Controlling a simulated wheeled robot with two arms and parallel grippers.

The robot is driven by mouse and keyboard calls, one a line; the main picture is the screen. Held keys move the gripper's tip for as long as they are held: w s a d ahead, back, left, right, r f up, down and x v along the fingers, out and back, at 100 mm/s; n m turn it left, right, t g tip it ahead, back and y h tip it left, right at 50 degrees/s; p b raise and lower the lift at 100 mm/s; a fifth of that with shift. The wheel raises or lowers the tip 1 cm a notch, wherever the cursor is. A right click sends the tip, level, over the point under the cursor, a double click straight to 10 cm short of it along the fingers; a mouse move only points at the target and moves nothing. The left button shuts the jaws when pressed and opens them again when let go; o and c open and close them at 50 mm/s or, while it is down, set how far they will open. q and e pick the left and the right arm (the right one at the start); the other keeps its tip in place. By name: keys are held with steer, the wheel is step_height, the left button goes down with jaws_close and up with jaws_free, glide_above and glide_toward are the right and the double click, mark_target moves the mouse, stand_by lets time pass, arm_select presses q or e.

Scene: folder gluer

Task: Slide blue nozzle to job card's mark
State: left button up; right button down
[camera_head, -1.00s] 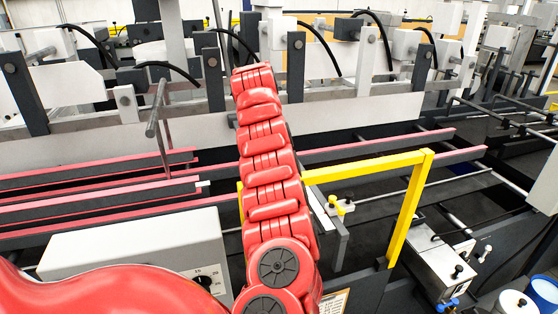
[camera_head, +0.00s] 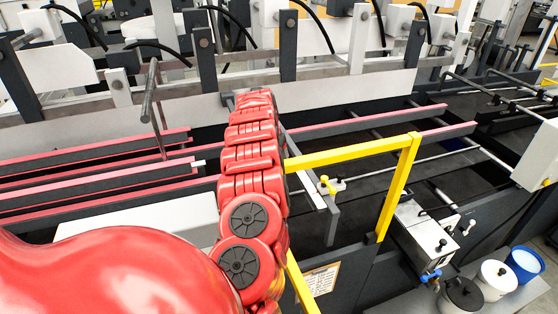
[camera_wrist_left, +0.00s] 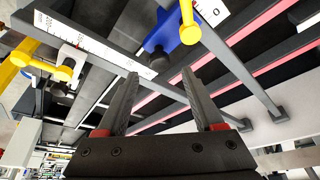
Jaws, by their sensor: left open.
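In the left wrist view the blue nozzle (camera_wrist_left: 172,36) sits at a dark rail, with a yellow knob (camera_wrist_left: 189,22) beside it. A white scale strip (camera_wrist_left: 75,32) runs along the rail to its left. My left gripper (camera_wrist_left: 160,86) is open and empty, its fingertips just below the nozzle in the picture and apart from it. In the head view my red left arm hides the nozzle, and the gripper cannot be made out clearly. The job card (camera_head: 322,278) is on the dark machine side below the yellow frame; its writing is too small to read.
A yellow frame (camera_head: 400,185) stands right of my arm. Red-topped belts (camera_head: 95,188) run across the machine. A metal glue unit (camera_head: 425,235) and several pots (camera_head: 497,276) stand at the right.

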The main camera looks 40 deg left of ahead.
arm_select(q)
steer(key=shift+w+a+f, duration=0.1)
steer(key=shift+f, duration=0.65)
steer(key=shift+w+a+f+p, duration=0.25)
steer(key=shift+w+f+p, duration=0.1)
steer(key=shift+f+p, duration=0.15)
steer(key=shift+w+d+f, duration=0.15)
steer(key=shift+w+f, duration=0.15)
steer(key=shift+f, duration=0.4)
jaws_close()
